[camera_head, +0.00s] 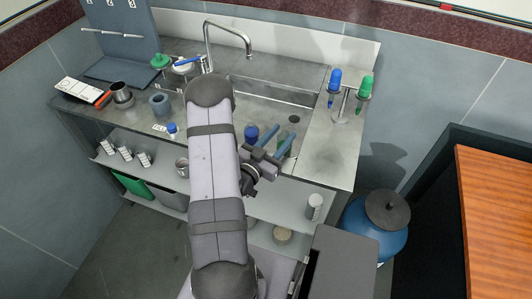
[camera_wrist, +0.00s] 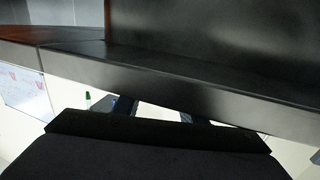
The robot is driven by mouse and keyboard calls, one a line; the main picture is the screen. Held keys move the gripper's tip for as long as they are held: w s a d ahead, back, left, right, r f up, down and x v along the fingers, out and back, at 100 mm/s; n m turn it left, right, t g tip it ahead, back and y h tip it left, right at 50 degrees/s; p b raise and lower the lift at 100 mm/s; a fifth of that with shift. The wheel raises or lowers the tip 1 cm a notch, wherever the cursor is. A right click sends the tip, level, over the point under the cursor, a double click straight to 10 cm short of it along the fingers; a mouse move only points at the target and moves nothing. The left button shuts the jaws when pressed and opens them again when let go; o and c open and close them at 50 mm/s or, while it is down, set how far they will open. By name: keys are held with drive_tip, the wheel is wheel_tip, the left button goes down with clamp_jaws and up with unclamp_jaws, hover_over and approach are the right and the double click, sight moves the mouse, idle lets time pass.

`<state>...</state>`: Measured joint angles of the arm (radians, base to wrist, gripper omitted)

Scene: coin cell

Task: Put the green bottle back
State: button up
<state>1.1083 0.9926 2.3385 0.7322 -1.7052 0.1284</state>
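My gripper (camera_head: 284,132) is over the front edge of the steel sink bench in the head view. Its two blue fingers are apart, and a gap also shows between them in the wrist view (camera_wrist: 160,112). A dull green patch shows beside the fingers in the head view; I cannot tell whether it is a bottle. A bottle with a green cap (camera_head: 160,62) stands at the back left of the bench, well away from the gripper. A small green item (camera_wrist: 88,99) shows left of the fingers in the wrist view, too small to identify.
A stand (camera_head: 345,115) with blue and green tools is right of the sink (camera_head: 262,105). A blue-capped bottle (camera_head: 172,131), a grey cup (camera_head: 160,105) and a metal pot (camera_head: 122,95) stand at left. The tall faucet (camera_head: 228,30) rises behind my arm.

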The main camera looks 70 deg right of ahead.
drive_tip(key=b+v, duration=0.1)
drive_tip(key=v, duration=0.7)
drive_tip(key=shift+w+a, duration=0.15)
drive_tip(key=shift+a, duration=0.05)
drive_tip(key=shift+v, duration=0.9)
